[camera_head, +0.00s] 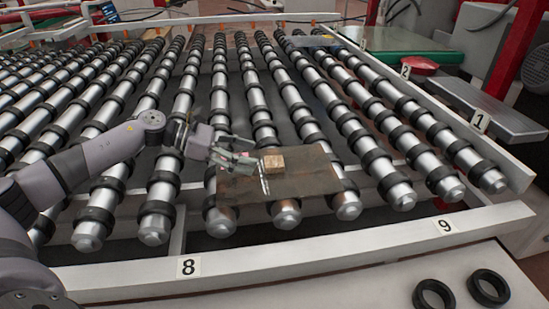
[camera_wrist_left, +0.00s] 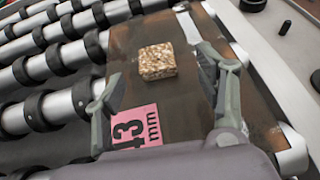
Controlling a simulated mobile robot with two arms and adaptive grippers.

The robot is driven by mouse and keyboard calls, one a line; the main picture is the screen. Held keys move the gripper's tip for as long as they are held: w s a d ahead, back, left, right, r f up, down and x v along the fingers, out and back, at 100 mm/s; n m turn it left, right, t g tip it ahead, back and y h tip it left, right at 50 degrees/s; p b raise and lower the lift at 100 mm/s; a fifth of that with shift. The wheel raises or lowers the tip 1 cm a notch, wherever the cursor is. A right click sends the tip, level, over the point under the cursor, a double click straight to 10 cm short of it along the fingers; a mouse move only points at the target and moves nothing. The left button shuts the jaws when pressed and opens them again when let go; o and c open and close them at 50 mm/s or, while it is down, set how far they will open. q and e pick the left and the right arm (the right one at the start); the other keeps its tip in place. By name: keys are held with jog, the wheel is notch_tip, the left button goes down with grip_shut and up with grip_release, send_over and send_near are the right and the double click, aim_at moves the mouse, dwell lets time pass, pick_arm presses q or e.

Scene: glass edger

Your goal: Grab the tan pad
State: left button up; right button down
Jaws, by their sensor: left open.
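The tan pad (camera_head: 273,163) is a small speckled block lying on a brown sheet (camera_head: 310,185) that rests across the front ends of the rollers. My left gripper (camera_head: 246,160) is open, just left of the pad in the head view. In the left wrist view the pad (camera_wrist_left: 157,63) sits ahead, between the lines of the two spread fingers (camera_wrist_left: 162,68), with clear gaps on both sides. I cannot see any finger touching it. My right gripper is not in view.
Rollers with black rings (camera_head: 265,115) surround the sheet. A white front rail (camera_head: 300,248) bears numbers 8 and 9. Two black rings (camera_head: 488,288) lie at the front right.

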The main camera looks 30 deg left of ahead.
aim_at(269, 162)
pick_arm(q)
jog(key=shift+w+d+f, duration=0.2)
jog(key=shift+w+d, duration=0.1)
jog(key=shift+d, duration=0.2)
jog(key=shift+w+d+f+p, duration=0.1)
jog(key=shift+w+d+p, duration=0.1)
jog(key=shift+p, duration=0.1)
jog(key=p+x, duration=0.1)
jog(key=x, duration=0.2)
jog(key=shift+w+f+p, duration=0.3)
jog(key=shift+w+p, duration=0.05)
jog(key=shift+w, duration=0.05)
jog(key=shift+w+d+f, duration=0.15)
jog(key=shift+d+f, duration=0.05)
jog(key=shift+d, duration=0.05)
jog(key=shift+d+f, duration=0.15)
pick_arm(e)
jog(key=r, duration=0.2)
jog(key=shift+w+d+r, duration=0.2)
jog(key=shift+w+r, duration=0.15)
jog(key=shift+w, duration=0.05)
pick_arm(q)
jog(key=shift+c, duration=0.2)
